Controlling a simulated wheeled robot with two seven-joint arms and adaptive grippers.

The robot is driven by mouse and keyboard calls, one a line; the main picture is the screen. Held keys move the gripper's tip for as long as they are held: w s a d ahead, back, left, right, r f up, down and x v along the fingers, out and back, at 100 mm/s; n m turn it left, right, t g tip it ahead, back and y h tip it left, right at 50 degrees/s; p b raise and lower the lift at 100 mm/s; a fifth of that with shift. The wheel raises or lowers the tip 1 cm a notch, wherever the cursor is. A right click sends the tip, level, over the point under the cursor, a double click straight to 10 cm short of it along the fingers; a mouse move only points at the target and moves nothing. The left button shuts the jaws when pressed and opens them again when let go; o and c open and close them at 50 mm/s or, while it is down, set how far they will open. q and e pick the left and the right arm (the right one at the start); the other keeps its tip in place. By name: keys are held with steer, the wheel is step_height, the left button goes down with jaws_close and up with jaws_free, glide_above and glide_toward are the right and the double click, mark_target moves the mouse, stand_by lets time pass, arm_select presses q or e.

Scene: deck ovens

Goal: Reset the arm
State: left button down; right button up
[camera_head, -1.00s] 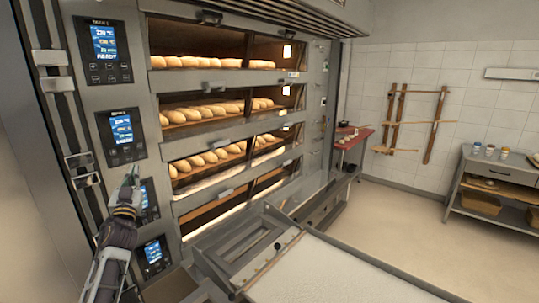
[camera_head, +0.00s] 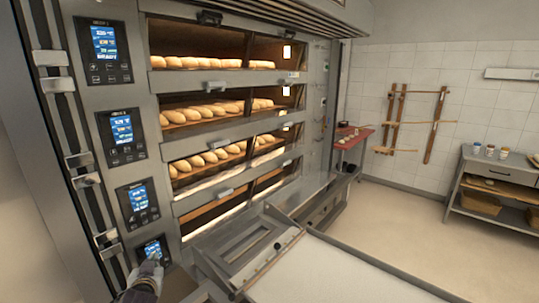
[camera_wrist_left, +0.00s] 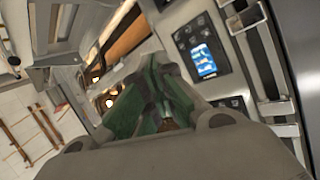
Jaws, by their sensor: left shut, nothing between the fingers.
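My left gripper (camera_head: 153,259) is at the bottom left of the head view, low in front of the lowest oven control panel (camera_head: 152,248). It covers part of that panel, and I cannot tell whether it touches it. In the left wrist view its green-padded fingers (camera_wrist_left: 158,100) are closed together with nothing between them. A control panel with a blue screen (camera_wrist_left: 203,58) shows beyond them. My right gripper is not in view.
The deck oven (camera_head: 220,133) holds loaves on several lit decks, with more panels (camera_head: 137,204) up its left side. A loader with a pale belt (camera_head: 330,275) stands in front. A worktable (camera_head: 495,170) is at the far right. The floor between is clear.

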arm_select(q)
steer(key=s+d+f+m+g+h, duration=0.1)
steer(key=s+d+f+g+h, duration=0.25)
steer(key=s, duration=0.55)
steer(key=s+d+f+m+g, duration=0.25)
steer(key=s+d+f, duration=0.3)
steer(key=s, duration=0.35)
steer(key=s+d+f+g+h, duration=0.25)
steer(key=s+d+f, duration=0.2)
steer(key=s, duration=0.45)
step_height(320, 180, down, 32)
steer(key=s+g, duration=0.2)
steer(key=s+a+f+g+y, duration=0.1)
steer(key=s+a+f, duration=0.2)
steer(key=s+f, duration=1.7)
steer(key=s, duration=0.2)
steer(key=shift+s+a+m, duration=0.15)
steer(key=shift+s+m, duration=0.2)
